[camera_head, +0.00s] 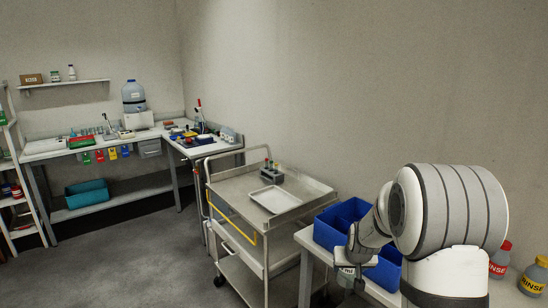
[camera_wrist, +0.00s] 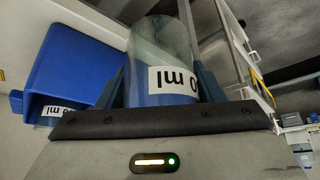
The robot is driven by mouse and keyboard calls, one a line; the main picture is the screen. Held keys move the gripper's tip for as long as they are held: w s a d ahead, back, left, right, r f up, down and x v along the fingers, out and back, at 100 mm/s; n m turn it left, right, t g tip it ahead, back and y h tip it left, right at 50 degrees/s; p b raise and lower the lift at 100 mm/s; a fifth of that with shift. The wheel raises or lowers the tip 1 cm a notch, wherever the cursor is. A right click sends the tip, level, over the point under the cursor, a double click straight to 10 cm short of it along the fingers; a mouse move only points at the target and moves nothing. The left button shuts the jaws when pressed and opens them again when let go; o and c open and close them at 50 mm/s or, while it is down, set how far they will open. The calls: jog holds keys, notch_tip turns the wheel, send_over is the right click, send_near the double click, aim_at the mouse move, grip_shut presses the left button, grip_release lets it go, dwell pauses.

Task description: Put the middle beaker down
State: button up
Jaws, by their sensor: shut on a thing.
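My gripper (camera_head: 354,265) is low in front of the blue bin in the head view. In the wrist view its two blue fingers (camera_wrist: 162,88) are shut on a clear beaker (camera_wrist: 160,50). The beaker has a white label that reads upside down and ends in "0 ml". Its lower part is hidden behind the gripper's dark edge. In the head view the held beaker is mostly hidden and too small to make out clearly. Another "ml" label (camera_wrist: 58,110) shows at the blue bin's lower edge in the wrist view; its vessel is mostly hidden.
The blue bin (camera_head: 327,232) stands on a white table (camera_head: 306,238), partly behind my arm; it also shows in the wrist view (camera_wrist: 75,65). A steel cart (camera_head: 238,187) with a tray (camera_head: 274,199) and a small rack stands left of it. Rinse bottles (camera_head: 500,261) are at right.

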jog(key=s+a+f, duration=0.6)
jog(key=a+f, duration=0.1)
jog(key=s+f+b, duration=0.5)
jog(key=f, duration=0.6)
jog(key=shift+f+n+y, duration=0.3)
jog(key=shift+n, duration=0.1)
jog(key=shift+w+a, duration=0.1)
jog(key=shift+a, duration=0.1)
